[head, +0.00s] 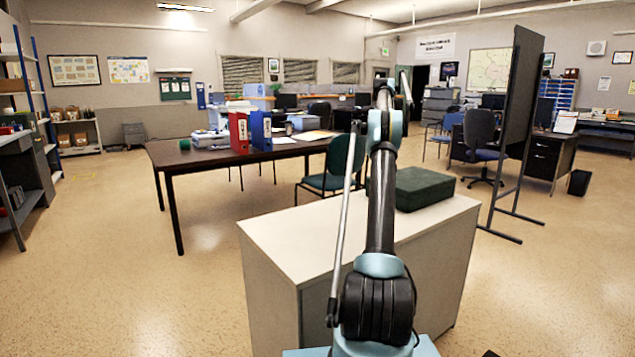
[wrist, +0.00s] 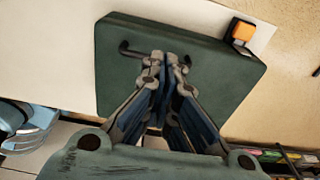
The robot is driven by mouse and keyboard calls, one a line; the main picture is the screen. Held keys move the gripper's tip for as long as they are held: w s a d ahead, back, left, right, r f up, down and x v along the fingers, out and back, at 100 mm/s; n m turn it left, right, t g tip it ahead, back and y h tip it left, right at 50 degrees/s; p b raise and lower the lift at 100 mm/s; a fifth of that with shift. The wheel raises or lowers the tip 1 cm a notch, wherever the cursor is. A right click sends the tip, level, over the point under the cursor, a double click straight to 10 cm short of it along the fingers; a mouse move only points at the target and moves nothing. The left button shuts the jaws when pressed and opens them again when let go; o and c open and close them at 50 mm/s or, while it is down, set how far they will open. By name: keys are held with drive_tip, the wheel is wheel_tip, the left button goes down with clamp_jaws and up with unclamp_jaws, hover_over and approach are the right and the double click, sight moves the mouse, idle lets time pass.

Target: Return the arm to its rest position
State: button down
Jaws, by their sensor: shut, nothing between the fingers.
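My arm stretches forward and up over the white cabinet in the head view, its far end near the top centre. The fingers cannot be made out there. In the wrist view my gripper (wrist: 165,62) is shut, with its fingertips together and nothing between them. Behind the fingers, in the wrist view, lies a dark green box (wrist: 115,85) with dark hook-like parts on its face. The same box (head: 424,187) sits on the cabinet top, right of my arm in the head view. I cannot tell the gap between fingertips and box.
The white cabinet (head: 270,275) stands right in front. A small orange and black item (wrist: 242,32) is by the box's corner. Behind are a green chair (head: 335,165), a dark table (head: 190,157) with binders, and a tall dark panel (head: 518,90). Floor at left is clear.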

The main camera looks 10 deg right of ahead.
drive_tip(key=s+a+r+n+t, duration=0.1)
drive_tip(key=s+a+r+n, duration=0.45)
drive_tip(key=s+a, duration=0.35)
drive_tip(key=s+a+r+n, duration=0.4)
drive_tip(key=s+a+n, duration=0.25)
drive_tip(key=s, duration=0.35)
drive_tip(key=s+a+f+n, duration=0.2)
drive_tip(key=s+a, duration=0.1)
drive_tip(key=s, duration=0.4)
drive_tip(key=s+a+f+n+t, duration=0.1)
drive_tip(key=s+a+f+n, duration=0.15)
drive_tip(key=s, duration=0.45)
drive_tip(key=s+a+f+n, duration=0.2)
drive_tip(key=s+a+n, duration=0.1)
drive_tip(key=s, duration=0.4)
drive_tip(key=s+a+f+n, duration=0.2)
drive_tip(key=s+f+n, duration=0.1)
drive_tip(key=s+f, duration=0.5)
drive_tip(key=s+a+f+n, duration=0.2)
drive_tip(key=s+f+n, duration=0.2)
drive_tip(key=s+f, duration=0.5)
drive_tip(key=s+a+f+n+t, duration=0.1)
drive_tip(key=s+f+n, duration=0.3)
drive_tip(key=s+f, duration=0.5)
drive_tip(key=shift+s+a+y, duration=0.3)
drive_tip(key=shift+s+a, duration=0.45)
drive_tip(key=shift+s, duration=0.15)
